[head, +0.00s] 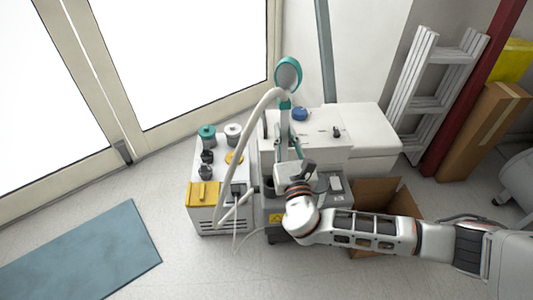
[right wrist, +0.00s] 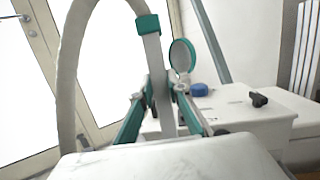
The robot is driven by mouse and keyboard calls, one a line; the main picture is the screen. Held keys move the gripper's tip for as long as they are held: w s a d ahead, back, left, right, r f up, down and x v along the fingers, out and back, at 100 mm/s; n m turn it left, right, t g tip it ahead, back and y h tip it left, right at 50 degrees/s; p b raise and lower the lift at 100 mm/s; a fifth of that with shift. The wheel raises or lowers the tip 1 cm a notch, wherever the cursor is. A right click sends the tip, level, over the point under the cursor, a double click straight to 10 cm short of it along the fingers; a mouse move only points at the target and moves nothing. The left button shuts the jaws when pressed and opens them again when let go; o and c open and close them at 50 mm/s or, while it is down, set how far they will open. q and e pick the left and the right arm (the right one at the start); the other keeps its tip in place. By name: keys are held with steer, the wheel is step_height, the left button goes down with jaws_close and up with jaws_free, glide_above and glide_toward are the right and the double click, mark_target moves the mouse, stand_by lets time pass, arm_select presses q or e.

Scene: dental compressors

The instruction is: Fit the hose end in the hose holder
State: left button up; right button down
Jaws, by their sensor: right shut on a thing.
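My right gripper (right wrist: 162,97) is shut on the hose end (right wrist: 157,75), a grey upright bar with a teal collar at its top. The gripper also shows in the head view (head: 286,132), pointing away from me. The pale hose (right wrist: 72,70) leaves the collar and arcs to the left and down; in the head view the hose (head: 229,147) drops to the front of the left machine. A teal ring, apparently the hose holder (head: 288,73), stands just beyond the hose end, and also shows right of it in the wrist view (right wrist: 183,56). They look apart. My left gripper is not in view.
A white compressor unit (head: 205,218) with a yellow cover stands left. White boxes (head: 362,138) stand behind and right of my gripper. An open cardboard box (head: 375,193) lies beneath my arm. A ladder (head: 430,90) leans at right. Floor with a blue mat (head: 90,255) is free at left.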

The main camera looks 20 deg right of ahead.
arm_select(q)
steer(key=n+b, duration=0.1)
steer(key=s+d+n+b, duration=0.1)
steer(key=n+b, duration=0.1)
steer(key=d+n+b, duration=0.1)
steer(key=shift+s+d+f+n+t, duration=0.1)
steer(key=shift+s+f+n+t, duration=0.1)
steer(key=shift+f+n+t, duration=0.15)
arm_select(e)
steer(key=s+a+f+t, duration=0.1)
steer(key=s+a+f, duration=0.1)
steer(key=a+f, duration=0.2)
step_height(320, 180, down, 4)
steer(key=shift+s+r+t, duration=0.15)
steer(key=shift+r+t, duration=0.05)
steer(key=shift+t, duration=0.1)
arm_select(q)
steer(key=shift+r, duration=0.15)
arm_select(e)
steer(key=shift+r, duration=0.1)
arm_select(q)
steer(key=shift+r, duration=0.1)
arm_select(e)
steer(key=shift+s, duration=0.1)
steer(key=shift+f, duration=1.85)
steer(key=shift+f, duration=0.2)
